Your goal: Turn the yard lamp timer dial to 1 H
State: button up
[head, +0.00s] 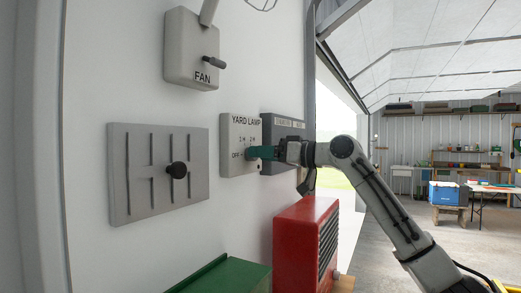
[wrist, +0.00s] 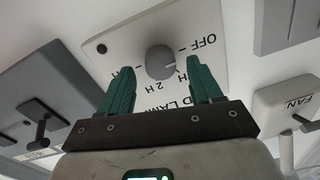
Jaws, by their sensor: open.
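The yard lamp timer is a white plate (head: 240,130) on the wall, labelled YARD LAMP, with OFF at its left. In the wrist view the plate (wrist: 125,48) appears upside down. Its round grey dial (wrist: 158,58) has a pale pointer mark directed roughly between OFF and the neighbouring H label, seemingly nearer that label. In the head view my gripper (head: 262,152) hides the dial.
The FAN switch box (head: 190,48) is up left, and a grey slotted plate with a black knob (head: 140,188) is lower left. A dark grey box (head: 284,130) adjoins the timer on the right. A red heater-like unit (head: 295,240) and green box (head: 222,278) stand below.

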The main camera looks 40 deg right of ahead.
jog(key=shift+w+a, duration=0.2)
jog(key=shift+w, duration=0.35)
jog(key=c, duration=1)
jog(key=shift+c, duration=0.2)
